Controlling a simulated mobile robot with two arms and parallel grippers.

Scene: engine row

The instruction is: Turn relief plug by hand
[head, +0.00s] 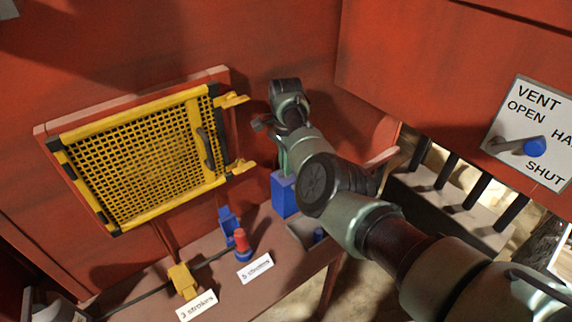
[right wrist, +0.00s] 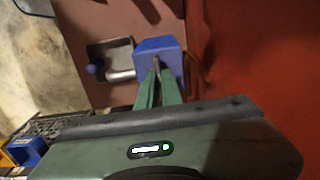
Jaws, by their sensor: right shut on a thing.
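My right arm reaches in from the lower right in the head view. Its gripper (head: 282,166) points down at the top of a blue block (head: 285,194) on the brown bench. In the right wrist view the two green fingers (right wrist: 157,72) are close together over the blue block (right wrist: 158,48). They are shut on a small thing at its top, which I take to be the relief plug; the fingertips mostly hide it. My left gripper is not in view.
A tray (head: 296,233) with a blue-ended grey piece (right wrist: 95,69) is beside the block. A red-topped knob (head: 240,238), a yellow fitting (head: 183,281) and labels are on the bench (head: 270,290). A yellow mesh door (head: 140,150) is left; a vent lever sign (head: 535,125) is right.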

